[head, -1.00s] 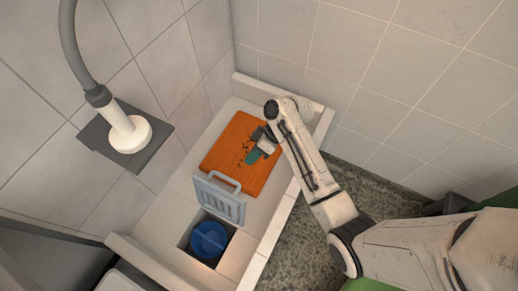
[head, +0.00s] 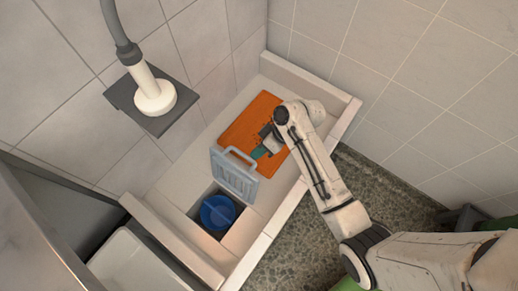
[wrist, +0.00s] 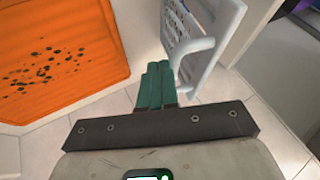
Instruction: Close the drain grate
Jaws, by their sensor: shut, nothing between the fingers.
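The drain grate (head: 233,177) is a light grey slotted panel with a loop handle. It stands raised, close to upright, at the edge of a square drain opening (head: 199,212) in the tiled basin. A blue round piece (head: 218,212) sits down in the opening. In the wrist view the grate (wrist: 196,40) is at the upper right, its handle (wrist: 197,57) towards me. My gripper (head: 258,153) is shut and empty, with green fingers, on the orange-mat side of the grate. In the wrist view its fingertips (wrist: 157,68) appear just left of the handle; I cannot tell whether they touch.
An orange mat (head: 246,115) with dark specks lies in the basin behind the grate. Low raised walls (head: 310,80) edge the basin. A white shower head (head: 154,94) hangs on a dark wall plate at the upper left.

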